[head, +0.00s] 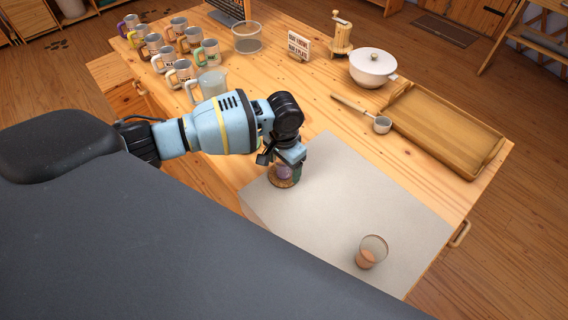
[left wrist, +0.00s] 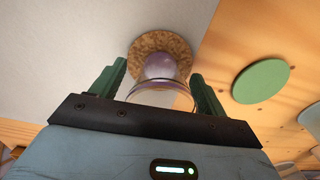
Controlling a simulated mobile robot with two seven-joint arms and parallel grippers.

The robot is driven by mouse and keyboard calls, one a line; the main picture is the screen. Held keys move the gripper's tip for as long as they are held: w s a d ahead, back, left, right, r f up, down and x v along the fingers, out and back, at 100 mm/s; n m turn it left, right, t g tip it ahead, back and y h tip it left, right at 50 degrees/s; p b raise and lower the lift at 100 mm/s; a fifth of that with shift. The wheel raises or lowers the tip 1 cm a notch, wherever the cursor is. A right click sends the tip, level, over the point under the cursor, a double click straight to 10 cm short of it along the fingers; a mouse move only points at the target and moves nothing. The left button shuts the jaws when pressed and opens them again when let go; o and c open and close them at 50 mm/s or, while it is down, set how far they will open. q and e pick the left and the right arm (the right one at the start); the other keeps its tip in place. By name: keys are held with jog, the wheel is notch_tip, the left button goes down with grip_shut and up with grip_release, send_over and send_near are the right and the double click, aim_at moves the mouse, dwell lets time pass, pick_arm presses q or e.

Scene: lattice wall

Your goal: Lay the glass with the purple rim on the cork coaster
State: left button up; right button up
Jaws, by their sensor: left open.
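The glass with the purple rim (head: 285,172) stands on the round cork coaster (head: 283,183), at the far left part of the grey mat. In the left wrist view the glass (left wrist: 160,67) is between the two green fingers, with the cork coaster (left wrist: 178,45) showing around its base. My left gripper (head: 289,166) is open around the glass, and a gap shows on each side of the glass in the left wrist view (left wrist: 157,88). The arm partly hides the glass in the head view. My right gripper is not in view.
A second glass with a brownish bottom (head: 369,252) stands on the grey mat (head: 345,195). Several mugs (head: 180,72), a pitcher (head: 211,83), a white pot (head: 372,67) and a wooden tray (head: 445,130) stand beyond. A green disc (left wrist: 260,81) shows in the left wrist view.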

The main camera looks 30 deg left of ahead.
pick_arm(q)
notch_tip(320, 180, up, 11)
jog(key=shift+p, duration=0.75)
jog(key=shift+r, duration=0.6)
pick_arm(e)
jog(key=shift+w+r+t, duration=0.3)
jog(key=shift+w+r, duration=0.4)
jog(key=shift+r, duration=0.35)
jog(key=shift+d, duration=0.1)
